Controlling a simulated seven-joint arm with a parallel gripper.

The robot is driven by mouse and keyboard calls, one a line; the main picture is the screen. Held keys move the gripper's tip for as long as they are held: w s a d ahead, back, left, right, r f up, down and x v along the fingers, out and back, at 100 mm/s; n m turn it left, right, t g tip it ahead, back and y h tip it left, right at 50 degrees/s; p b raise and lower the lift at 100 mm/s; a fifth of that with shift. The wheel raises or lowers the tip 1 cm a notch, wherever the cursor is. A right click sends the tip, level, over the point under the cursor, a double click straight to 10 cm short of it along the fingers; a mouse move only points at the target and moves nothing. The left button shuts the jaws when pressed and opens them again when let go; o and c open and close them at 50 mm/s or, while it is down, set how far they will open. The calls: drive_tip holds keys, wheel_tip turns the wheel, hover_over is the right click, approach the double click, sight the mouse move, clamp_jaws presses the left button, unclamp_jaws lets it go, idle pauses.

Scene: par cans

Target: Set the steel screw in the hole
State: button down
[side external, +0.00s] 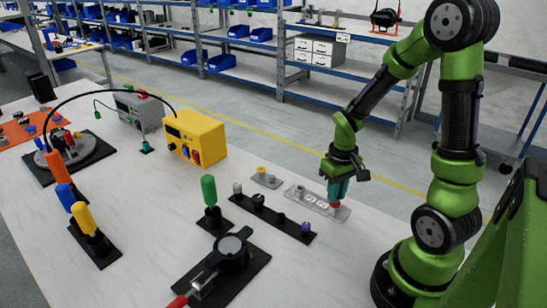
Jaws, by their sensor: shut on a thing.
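My gripper (337,200) points down over the right part of a flat grey metal plate (299,195) with pale markings. It has a teal body and red at its lower end, close above or touching the plate. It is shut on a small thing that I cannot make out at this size. No screw shows clearly between the fingers, and the hole under the gripper is hidden. A grey cylinder (238,188) stands at the left end of a black strip, but I cannot tell whether it is a screw.
The black strip (270,214) also bears dark posts and a purple piece (305,228). A small plate with a yellow piece (262,171) lies behind it. A green-handled tool (209,190), a black clamp fixture (232,251) and a yellow box (195,138) stand leftward. The front right tabletop is clear.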

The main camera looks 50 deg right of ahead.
drive_tip(key=shift+f, duration=0.1)
idle(0.5)
drive_tip(key=c, duration=1.4)
unclamp_jaws()
drive_tip(key=shift+o, duration=0.2)
drive_tip(key=o, duration=0.5)
drive_tip(key=shift+o, duration=0.2)
wheel_tip(320, 180, up, 17)
